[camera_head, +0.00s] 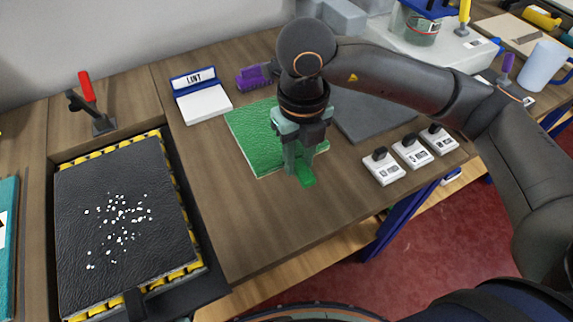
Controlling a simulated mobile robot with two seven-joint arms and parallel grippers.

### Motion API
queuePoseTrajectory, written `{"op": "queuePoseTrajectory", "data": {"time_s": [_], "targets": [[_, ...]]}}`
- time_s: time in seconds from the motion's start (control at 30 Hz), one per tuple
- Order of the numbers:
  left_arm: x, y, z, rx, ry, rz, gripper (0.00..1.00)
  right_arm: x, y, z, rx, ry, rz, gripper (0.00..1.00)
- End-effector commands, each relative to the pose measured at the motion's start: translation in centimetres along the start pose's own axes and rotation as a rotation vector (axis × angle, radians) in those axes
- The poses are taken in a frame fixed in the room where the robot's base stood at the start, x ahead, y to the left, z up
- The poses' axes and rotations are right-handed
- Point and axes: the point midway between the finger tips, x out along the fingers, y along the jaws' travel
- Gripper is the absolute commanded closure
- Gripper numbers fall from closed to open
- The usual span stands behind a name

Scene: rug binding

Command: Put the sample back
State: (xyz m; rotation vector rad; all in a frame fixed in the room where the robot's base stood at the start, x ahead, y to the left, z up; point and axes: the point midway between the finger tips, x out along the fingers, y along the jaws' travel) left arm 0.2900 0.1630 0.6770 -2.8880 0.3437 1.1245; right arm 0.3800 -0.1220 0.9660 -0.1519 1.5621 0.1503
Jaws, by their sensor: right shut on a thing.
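A small bright green piece (307,181), which looks like the sample, shows at the tips of my right gripper (300,170). The gripper points down and is shut on it. Most of the piece is hidden by the fingers. Its visible end sticks out at the front edge of a green textured square (255,135) with a pale edge. I cannot tell whether the piece touches the square or the table. My right arm comes in from the right and covers part of the square. My left gripper is not in view.
A black board (120,180) with white specks lies in a yellow-and-black edged frame at left, near a red-handled clamp (88,88). A LINT sign (193,78) with a white pad, a purple object (254,77), a grey mat (372,122) and three white blocks (411,151) surround the square.

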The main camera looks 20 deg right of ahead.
Motion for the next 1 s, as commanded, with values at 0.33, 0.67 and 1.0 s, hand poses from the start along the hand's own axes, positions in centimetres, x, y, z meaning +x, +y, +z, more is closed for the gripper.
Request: {"op": "queuePoseTrajectory", "data": {"time_s": [0.33, 0.67, 1.0], "targets": [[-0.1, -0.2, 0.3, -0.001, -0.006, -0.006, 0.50, 3.5, 0.5, 2.9, -0.001, 0.000, 0.001, 1.00], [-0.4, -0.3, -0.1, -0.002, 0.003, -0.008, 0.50, 7.1, 0.5, 3.3, 0.000, -0.001, 0.001, 1.00], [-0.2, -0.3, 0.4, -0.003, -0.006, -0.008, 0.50, 7.4, 0.5, 3.3, 0.000, -0.002, 0.001, 0.66]]}}
